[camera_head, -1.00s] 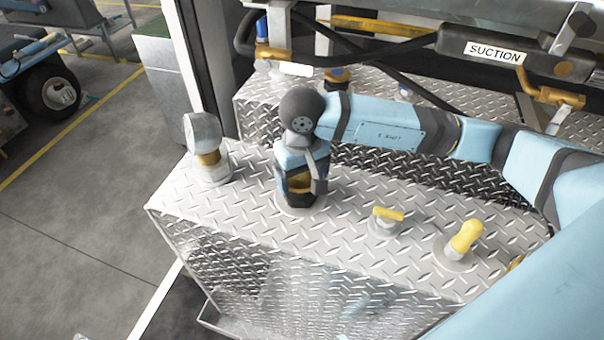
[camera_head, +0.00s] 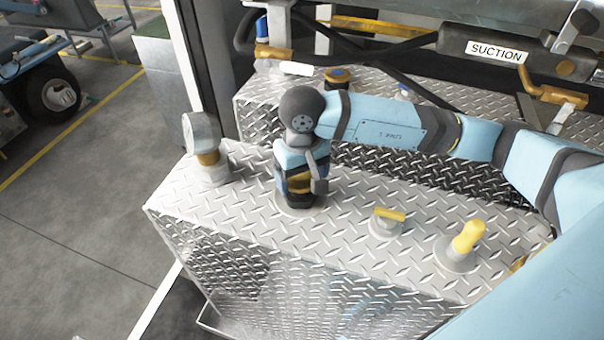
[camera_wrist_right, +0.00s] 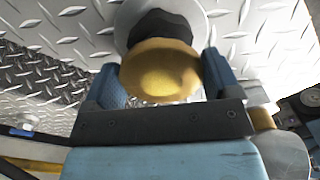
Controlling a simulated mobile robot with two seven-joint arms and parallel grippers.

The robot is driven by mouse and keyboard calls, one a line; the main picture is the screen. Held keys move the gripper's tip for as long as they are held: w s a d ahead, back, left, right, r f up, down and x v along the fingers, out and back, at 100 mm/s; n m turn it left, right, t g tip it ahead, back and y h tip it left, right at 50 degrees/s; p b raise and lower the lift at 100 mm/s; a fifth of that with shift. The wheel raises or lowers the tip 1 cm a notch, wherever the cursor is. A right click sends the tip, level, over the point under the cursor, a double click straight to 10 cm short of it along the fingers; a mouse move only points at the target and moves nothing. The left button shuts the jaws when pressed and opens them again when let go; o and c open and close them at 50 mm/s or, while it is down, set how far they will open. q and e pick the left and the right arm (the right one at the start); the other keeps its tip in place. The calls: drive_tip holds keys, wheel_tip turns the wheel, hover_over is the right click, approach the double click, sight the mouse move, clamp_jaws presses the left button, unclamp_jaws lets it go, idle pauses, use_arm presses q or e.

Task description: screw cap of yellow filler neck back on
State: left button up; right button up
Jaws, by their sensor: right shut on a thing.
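The yellow-gold cap (camera_wrist_right: 160,72) sits between the two blue fingers of my right gripper (camera_wrist_right: 162,80) in the right wrist view. The gripper is shut on it. Directly beyond the cap is a black neck (camera_wrist_right: 158,27) rising from a round grey flange on the tread plate. The cap appears in line with the neck; I cannot tell how far its thread is engaged. In the head view my right gripper (camera_head: 299,186) points down over this neck and mostly hides the cap. My left gripper is not in view.
On the same tread-plate box (camera_head: 240,225) stand a grey-topped fitting (camera_head: 202,140) at left, a small yellow-handled fitting (camera_head: 389,220) and a yellow-capped fitting (camera_head: 466,240) at right.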

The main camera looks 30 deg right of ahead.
use_arm(q)
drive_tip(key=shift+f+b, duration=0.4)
drive_tip(key=shift+b, duration=0.4)
use_arm(e)
drive_tip(key=shift+f, duration=0.6)
drive_tip(key=shift+m, duration=0.6)
use_arm(q)
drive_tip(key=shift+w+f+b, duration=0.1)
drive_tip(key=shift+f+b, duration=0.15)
drive_tip(key=shift+b, duration=0.3)
use_arm(e)
drive_tip(key=m, duration=0.4)
drive_tip(key=shift+w+a, duration=0.1)
drive_tip(key=shift+m, duration=0.8)
use_arm(q)
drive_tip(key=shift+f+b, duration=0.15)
drive_tip(key=shift+b, duration=0.25)
use_arm(e)
drive_tip(key=m, duration=0.3)
drive_tip(key=shift+w+a+m, duration=0.1)
drive_tip(key=shift+m, duration=0.2)
